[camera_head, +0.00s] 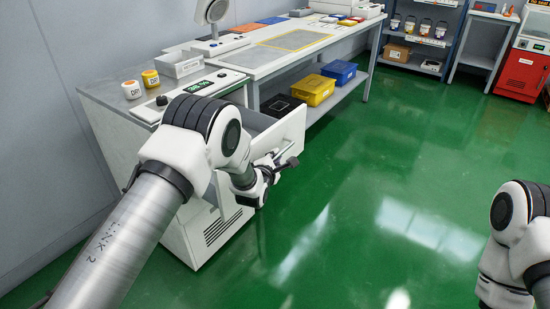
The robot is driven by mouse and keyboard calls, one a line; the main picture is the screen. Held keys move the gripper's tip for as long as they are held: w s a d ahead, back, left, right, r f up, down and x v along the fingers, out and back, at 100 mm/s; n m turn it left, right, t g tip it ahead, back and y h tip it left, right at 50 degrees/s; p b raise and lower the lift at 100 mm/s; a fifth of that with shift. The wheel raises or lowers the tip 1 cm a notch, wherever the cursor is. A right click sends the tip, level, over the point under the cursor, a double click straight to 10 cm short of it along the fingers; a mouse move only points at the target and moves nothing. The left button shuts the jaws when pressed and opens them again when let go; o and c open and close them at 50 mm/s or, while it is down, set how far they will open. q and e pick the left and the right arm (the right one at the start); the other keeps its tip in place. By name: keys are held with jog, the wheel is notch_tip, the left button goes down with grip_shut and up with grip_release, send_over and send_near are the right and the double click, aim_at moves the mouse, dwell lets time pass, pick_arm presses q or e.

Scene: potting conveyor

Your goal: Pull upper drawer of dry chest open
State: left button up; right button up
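The dry chest (212,240) is a white cabinet with a grey top, standing at the left against the wall. Its upper drawer (292,127) is out from the body, with its pale front panel well forward and part of the grey inside showing. My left arm crosses in front of the chest and hides much of it. My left gripper (284,160) is at the outer face of the drawer front, by the handle area. Its dark fingertips are small, and I cannot tell whether they close on the handle. My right gripper is out of view; only my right arm shows at lower right.
Two labelled jars (131,90) and a white box (179,65) stand on the chest top. A workbench (262,56) adjoins it, with a yellow bin (313,91) and a blue bin (339,73) on its lower shelf. The green floor (400,180) to the right is clear.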

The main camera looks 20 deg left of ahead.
pick_arm(q)
jog(key=shift+o, duration=0.6)
jog(key=v, duration=1.2)
